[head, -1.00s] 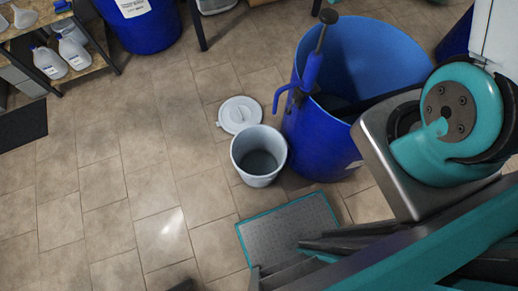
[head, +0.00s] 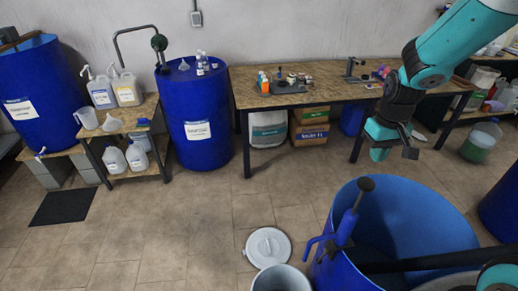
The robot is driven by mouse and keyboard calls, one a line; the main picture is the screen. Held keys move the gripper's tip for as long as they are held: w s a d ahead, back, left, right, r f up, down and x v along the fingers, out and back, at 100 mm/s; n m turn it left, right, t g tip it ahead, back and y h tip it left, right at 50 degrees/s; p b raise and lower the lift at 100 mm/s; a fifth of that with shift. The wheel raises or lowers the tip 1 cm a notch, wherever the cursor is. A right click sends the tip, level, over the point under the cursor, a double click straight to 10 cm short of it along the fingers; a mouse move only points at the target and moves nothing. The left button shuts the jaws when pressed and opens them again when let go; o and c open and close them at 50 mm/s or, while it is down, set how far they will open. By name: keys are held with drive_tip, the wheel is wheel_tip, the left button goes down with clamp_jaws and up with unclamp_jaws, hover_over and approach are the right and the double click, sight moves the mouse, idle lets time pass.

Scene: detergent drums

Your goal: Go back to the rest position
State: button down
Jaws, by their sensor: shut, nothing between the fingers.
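My arm reaches in from the upper right of the head view, teal with black joints. My gripper (head: 409,152) is at its lower end, small and dark in the picture. It is shut and holds nothing. It hangs in front of the workbench (head: 250,98) and appears above the open blue drum (head: 433,218) in the picture. A blue hand pump (head: 342,232) with a black knob stands at that drum's left side. The fingertips are too small to make out in detail.
A grey bucket (head: 281,280) and its round lid (head: 268,247) are on the floor left of the open drum. A closed blue drum (head: 197,118) stands left of the workbench. A green-liquid jug (head: 481,140) is at right. The tiled floor at centre left is clear.

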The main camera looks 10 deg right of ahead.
drive_tip(key=s+a+n+y+b, duration=0.25)
drive_tip(key=s+a+b, duration=0.45)
drive_tip(key=a+b, duration=0.5)
drive_tip(key=s+a+f+n+y+b, duration=0.1)
drive_tip(key=s+a+n+b, duration=0.1)
drive_tip(key=s+a, duration=0.3)
drive_tip(key=s+a+f+n+b, duration=0.1)
drive_tip(key=s+a+b, duration=0.3)
drive_tip(key=s, duration=0.6)
drive_tip(key=shift+s+a+n+y, duration=0.15)
drive_tip(key=shift+a+n+y, duration=0.2)
drive_tip(key=shift+a+n, duration=0.25)
drive_tip(key=shift+f, duration=0.1)
